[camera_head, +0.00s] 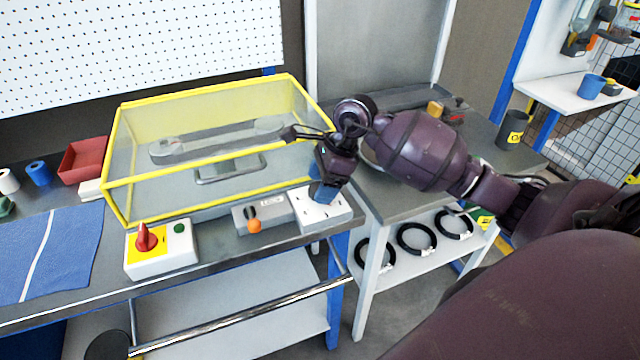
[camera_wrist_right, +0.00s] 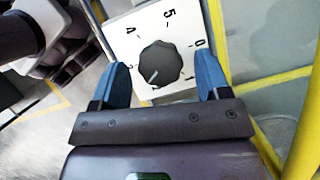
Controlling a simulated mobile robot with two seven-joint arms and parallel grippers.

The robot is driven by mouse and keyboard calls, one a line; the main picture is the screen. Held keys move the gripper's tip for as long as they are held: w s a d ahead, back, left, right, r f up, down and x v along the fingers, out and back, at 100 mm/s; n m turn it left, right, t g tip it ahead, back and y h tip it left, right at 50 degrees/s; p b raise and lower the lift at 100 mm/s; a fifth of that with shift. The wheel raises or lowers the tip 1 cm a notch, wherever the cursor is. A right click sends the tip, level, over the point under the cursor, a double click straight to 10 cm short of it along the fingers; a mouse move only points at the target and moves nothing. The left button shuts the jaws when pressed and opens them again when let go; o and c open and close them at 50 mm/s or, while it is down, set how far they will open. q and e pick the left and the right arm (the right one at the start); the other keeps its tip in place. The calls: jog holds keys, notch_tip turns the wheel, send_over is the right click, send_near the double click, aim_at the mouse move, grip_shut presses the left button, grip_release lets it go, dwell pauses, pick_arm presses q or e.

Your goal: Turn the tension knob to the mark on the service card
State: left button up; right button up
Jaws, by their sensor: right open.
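The tension knob (camera_wrist_right: 160,63) is black and round with a pale pointer line, on a white numbered dial plate (camera_wrist_right: 143,47). In the right wrist view its pointer aims down and left, toward the side of the 2. My right gripper (camera_wrist_right: 161,57) is open, one blue finger on each side of the knob, with gaps visible. In the head view my right gripper (camera_head: 324,192) points down over the white dial box (camera_head: 341,212) at the bench's right end and hides the knob. I cannot make out a service card. My left gripper is not in view.
Several black coils (camera_head: 416,238) are on the lower shelf.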

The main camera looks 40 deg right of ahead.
jog(key=shift+a+f, duration=0.1)
jog(key=shift+f, duration=0.2)
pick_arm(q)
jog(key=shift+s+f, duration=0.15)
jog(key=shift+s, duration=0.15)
pick_arm(e)
jog(key=c, duration=0.9)
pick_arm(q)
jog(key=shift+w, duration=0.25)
pick_arm(e)
jog(key=shift+m, duration=0.4)
